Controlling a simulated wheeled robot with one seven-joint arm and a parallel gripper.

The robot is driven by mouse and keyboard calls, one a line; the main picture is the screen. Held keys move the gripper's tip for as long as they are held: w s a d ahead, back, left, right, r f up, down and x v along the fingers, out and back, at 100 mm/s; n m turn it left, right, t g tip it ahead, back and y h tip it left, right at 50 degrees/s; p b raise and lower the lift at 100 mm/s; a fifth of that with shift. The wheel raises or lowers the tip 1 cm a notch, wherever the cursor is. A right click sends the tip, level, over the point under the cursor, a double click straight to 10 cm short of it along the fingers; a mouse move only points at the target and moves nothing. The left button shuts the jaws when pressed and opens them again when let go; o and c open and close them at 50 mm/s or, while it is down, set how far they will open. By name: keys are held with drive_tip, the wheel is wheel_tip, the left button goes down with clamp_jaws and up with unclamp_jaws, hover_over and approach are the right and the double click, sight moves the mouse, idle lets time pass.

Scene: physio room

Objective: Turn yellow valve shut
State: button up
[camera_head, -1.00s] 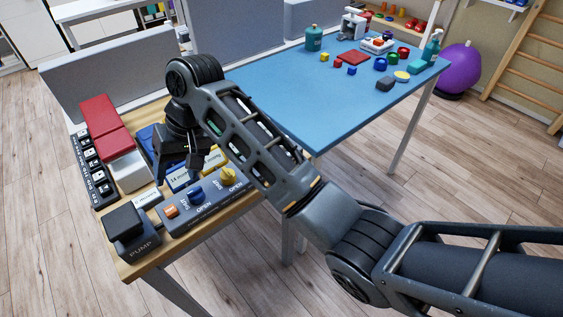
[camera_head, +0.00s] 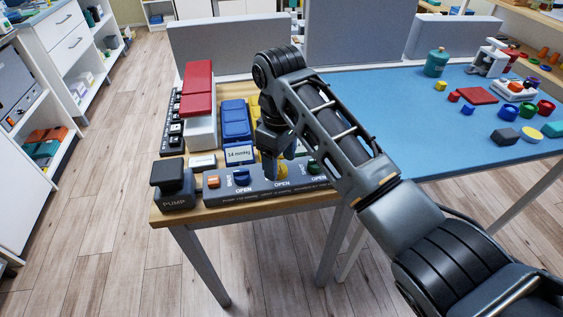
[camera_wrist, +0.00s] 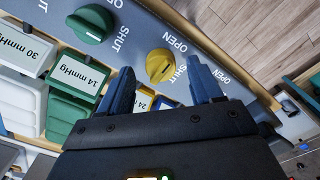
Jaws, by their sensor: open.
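The yellow valve (camera_wrist: 161,66) is a round knob with a raised grip on the grey valve panel (camera_wrist: 208,50). The words SHUT and OPEN are printed beside it in the wrist view. My gripper (camera_head: 271,168) is open, its two blue-tipped fingers pointing at the panel. In the wrist view the fingertips lie to either side of the yellow valve, and nothing is held. I cannot tell whether they touch it. In the head view my gripper mostly hides the yellow valve. The exact setting of its grip is hard to read.
A green valve (camera_wrist: 91,23) and a blue valve (camera_head: 242,177) flank the yellow one on the panel. An orange switch (camera_head: 213,181) and a black PUMP block (camera_head: 173,190) stand at the left. Coloured pads and pressure labels lie behind. A blue table (camera_head: 440,165) stands at the right.

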drive_tip(key=shift+f, duration=0.7)
drive_tip(key=shift+a, duration=0.1)
drive_tip(key=c, duration=1.1)
drive_tip(key=shift+o, duration=0.2)
